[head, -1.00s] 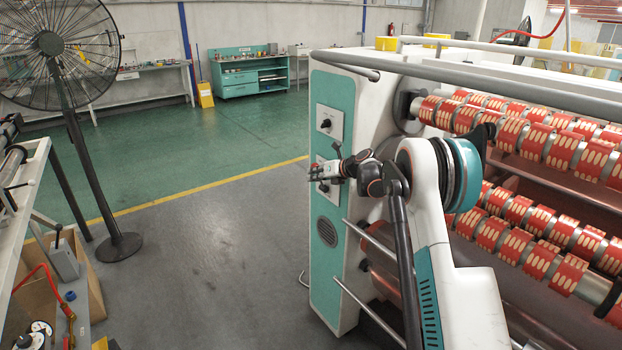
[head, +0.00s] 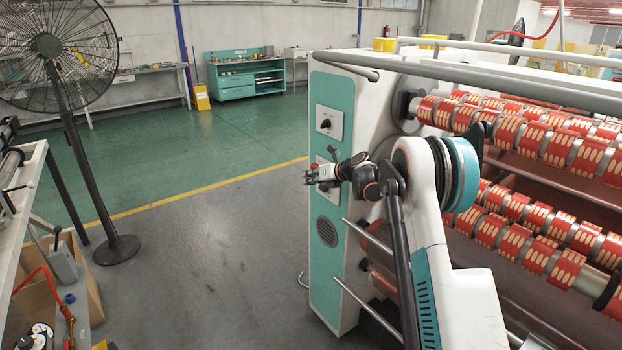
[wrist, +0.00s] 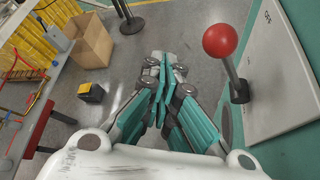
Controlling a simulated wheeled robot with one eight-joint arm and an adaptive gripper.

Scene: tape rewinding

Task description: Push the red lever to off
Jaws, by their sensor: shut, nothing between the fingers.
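The red lever has a red ball knob (wrist: 220,40) on a grey metal stem (wrist: 235,78). In the wrist view it stands out from a white plate (wrist: 275,75), to the right of my gripper. My gripper (wrist: 154,62) is shut and empty, its teal fingers together, apart from the knob and stem. In the head view my gripper (head: 308,178) is in front of the lower plate on the machine's teal end panel (head: 322,268). There it covers much of the lower plate, and I cannot make out the lever clearly. Small dark lettering on the plate is hard to read.
A black rotary switch (head: 325,124) sits on the plate above. The machine's rollers (head: 540,135) with red strips are to the right. A stand fan (head: 85,180) and workbench (head: 38,160) are at left.

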